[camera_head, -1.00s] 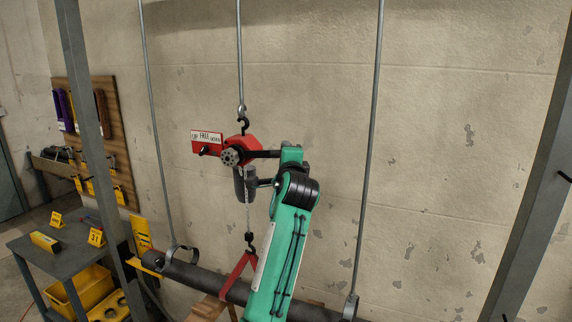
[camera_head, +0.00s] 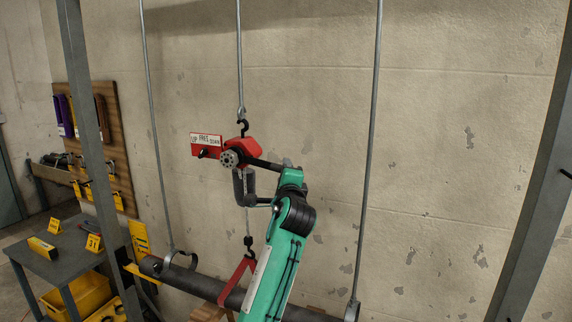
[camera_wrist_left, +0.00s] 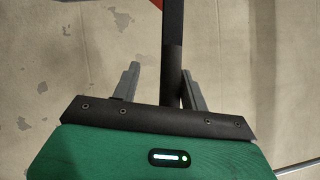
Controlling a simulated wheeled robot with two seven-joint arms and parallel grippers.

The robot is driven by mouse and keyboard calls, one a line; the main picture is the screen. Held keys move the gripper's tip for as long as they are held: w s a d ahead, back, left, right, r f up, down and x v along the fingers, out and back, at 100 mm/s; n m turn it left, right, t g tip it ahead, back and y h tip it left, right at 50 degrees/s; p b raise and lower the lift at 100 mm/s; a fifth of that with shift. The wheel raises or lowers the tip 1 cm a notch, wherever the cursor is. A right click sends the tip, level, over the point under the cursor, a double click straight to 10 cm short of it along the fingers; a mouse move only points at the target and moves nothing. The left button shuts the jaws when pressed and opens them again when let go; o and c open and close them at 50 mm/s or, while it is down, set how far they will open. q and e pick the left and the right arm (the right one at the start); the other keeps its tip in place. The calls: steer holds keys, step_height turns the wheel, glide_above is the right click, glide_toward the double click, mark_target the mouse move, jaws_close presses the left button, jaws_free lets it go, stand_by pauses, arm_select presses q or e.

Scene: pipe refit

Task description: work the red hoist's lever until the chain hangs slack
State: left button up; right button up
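The red hoist (camera_head: 247,147) hangs from a hook on a rod. Its dark lever (camera_head: 262,162) slopes down to the right. My left gripper (camera_head: 283,168) is at the lever's outer end. In the left wrist view, the lever (camera_wrist_left: 173,45) passes between the two grey fingers of my left gripper (camera_wrist_left: 160,72). It lies close to the right finger, with a clear gap to the left one. The chain (camera_head: 247,218) runs straight down to a hook and red sling (camera_head: 236,282) at the dark pipe (camera_head: 207,283). My arm hides part of the pipe. My right gripper is not seen.
A red plate (camera_head: 206,140) marked UP, FREE, DOWN has a black knob beside the hoist; its setting is unclear. Hanger rods (camera_head: 370,165) flank the hoist. Grey posts (camera_head: 86,130) stand at both sides. A small table (camera_head: 60,255) with yellow markers is left.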

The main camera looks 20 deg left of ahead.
arm_select(q)
steer(key=f, duration=0.1)
steer(key=a+f+m+b, duration=0.1)
steer(key=f, duration=0.1)
steer(key=shift+w+a+f+t, duration=0.1)
steer(key=shift+f+t, duration=0.1)
steer(key=shift+t, duration=0.1)
steer(key=shift+m+t, duration=0.5)
steer(key=shift+m, duration=0.4)
steer(key=a+f+b, duration=0.2)
steer(key=f, duration=0.1)
steer(key=shift+w+f, duration=0.1)
steer(key=shift+f, duration=0.1)
